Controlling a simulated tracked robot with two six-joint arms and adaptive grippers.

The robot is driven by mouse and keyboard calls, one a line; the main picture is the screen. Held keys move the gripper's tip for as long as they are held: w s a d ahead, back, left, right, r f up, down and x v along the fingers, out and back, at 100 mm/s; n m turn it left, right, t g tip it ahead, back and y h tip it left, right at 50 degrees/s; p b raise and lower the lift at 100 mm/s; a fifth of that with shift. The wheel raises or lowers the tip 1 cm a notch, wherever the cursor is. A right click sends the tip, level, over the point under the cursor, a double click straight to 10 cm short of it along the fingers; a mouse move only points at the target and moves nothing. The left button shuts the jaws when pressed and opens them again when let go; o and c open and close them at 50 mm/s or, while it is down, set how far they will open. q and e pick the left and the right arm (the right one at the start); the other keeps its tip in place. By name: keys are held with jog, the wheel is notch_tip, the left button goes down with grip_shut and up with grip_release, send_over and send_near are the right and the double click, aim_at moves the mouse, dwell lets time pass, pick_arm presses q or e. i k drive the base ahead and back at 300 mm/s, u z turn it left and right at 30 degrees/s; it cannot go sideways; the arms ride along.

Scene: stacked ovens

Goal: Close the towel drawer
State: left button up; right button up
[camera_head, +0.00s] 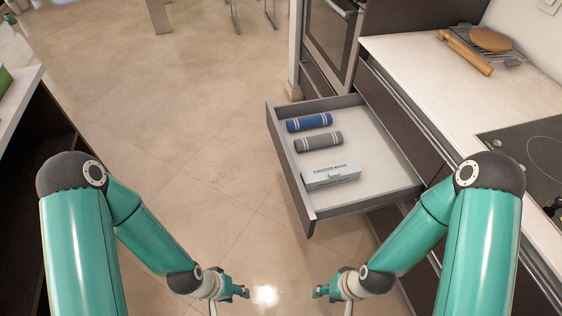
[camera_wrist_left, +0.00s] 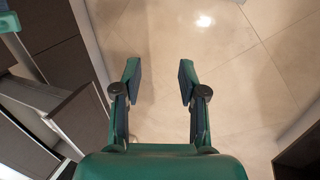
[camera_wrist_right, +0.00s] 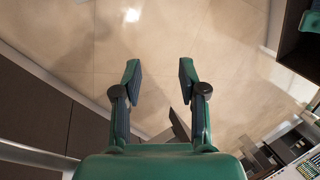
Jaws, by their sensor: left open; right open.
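The towel drawer (camera_head: 387,152) is pulled out from the counter on the right in the head view. Its dark front panel (camera_head: 288,172) faces left. Inside lie a blue rolled towel (camera_head: 309,122), a grey rolled towel (camera_head: 318,141) and a pale labelled box (camera_head: 330,175). My left gripper (camera_head: 241,291) is open and empty, in front of the drawer, nearer to me; its spread fingers show in the left wrist view (camera_wrist_left: 158,75). My right gripper (camera_head: 321,291) is open and empty, also nearer than the drawer; its fingers show in the right wrist view (camera_wrist_right: 158,75). Neither gripper touches the drawer.
The white countertop (camera_head: 437,83) above the drawer carries a rolling pin (camera_head: 465,53), a round board (camera_head: 491,39) and a dark cooktop (camera_head: 535,150). An oven (camera_head: 331,40) stands beyond the drawer. A dark cabinet (camera_head: 35,165) is on the left. The tiled floor (camera_head: 180,110) between is clear.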

aim_at(388, 178)
jog(key=u, duration=0.05)
jog(key=k, duration=0.3)
jog(key=u, duration=0.35)
jog(key=i, duration=1.15)
jog(key=u, duration=0.55)
